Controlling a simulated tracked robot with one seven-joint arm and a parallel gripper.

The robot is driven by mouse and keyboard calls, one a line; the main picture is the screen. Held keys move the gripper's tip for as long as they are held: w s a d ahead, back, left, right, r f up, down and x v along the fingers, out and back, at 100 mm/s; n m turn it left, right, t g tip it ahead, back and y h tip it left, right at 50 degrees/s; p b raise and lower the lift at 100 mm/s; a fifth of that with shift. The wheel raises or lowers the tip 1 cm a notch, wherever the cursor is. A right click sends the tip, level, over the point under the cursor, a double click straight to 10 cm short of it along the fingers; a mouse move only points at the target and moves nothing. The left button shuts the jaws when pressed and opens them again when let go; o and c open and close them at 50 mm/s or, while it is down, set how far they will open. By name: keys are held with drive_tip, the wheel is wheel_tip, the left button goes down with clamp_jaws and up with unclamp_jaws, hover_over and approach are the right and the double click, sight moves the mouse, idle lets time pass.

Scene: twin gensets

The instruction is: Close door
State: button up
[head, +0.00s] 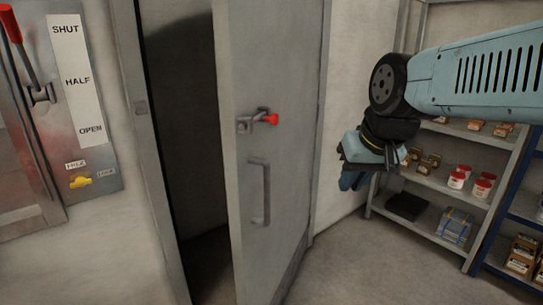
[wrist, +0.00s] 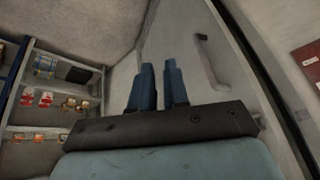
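The grey metal door (head: 285,60) stands ajar in its frame (head: 140,105), with a dark gap on its left side. A lever with a red knob (head: 271,119) and a grey pull handle (head: 265,192) are on its face. In the wrist view the door (wrist: 185,40) and its pull handle (wrist: 210,60) lie beyond my fingers. My gripper (head: 354,181) is right of the door in the head view, apart from the handle. In the wrist view its two blue fingers (wrist: 160,65) show a narrow gap with nothing between them.
A shelf unit (head: 420,184) with boxes and red-and-white tubs stands right, behind my arm; it also shows left in the wrist view (wrist: 60,57). A blue rack (head: 523,207) is at far right. A wall panel (head: 95,120) marked SHUT, HALF, OPEN is left.

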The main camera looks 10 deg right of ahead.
sight(266, 157)
drive_tip(key=w+a+m+y, duration=0.1)
drive_tip(key=w, duration=0.3)
drive_tip(key=w+a+m+y, duration=0.1)
drive_tip(key=w, duration=0.3)
drive_tip(key=w+a+m+g+y, duration=0.1)
drive_tip(key=w+y, duration=0.1)
drive_tip(key=w, duration=0.3)
drive_tip(key=shift+a+f, duration=0.1)
drive_tip(key=shift+a, duration=0.15)
clamp_jaws()
drive_tip(key=w+f+m+y, duration=0.2)
drive_tip(key=w+m+y, duration=0.1)
drive_tip(key=w, duration=0.9)
drive_tip(key=shift+t, duration=0.4)
drive_tip(key=shift+w+a+r+x, duration=0.2)
drive_tip(key=shift+a+r+x, duration=0.15)
drive_tip(key=shift+x, duration=1.65)
drive_tip(key=shift+w+a+r+x, duration=0.2)
drive_tip(key=shift+r+x, duration=0.15)
drive_tip(key=shift+x, duration=1.65)
drive_tip(key=shift+w+a+r+x, duration=0.2)
drive_tip(key=shift+a+r+x, duration=0.15)
drive_tip(key=shift+x, duration=1.7)
drive_tip(key=shift+w, duration=0.1)
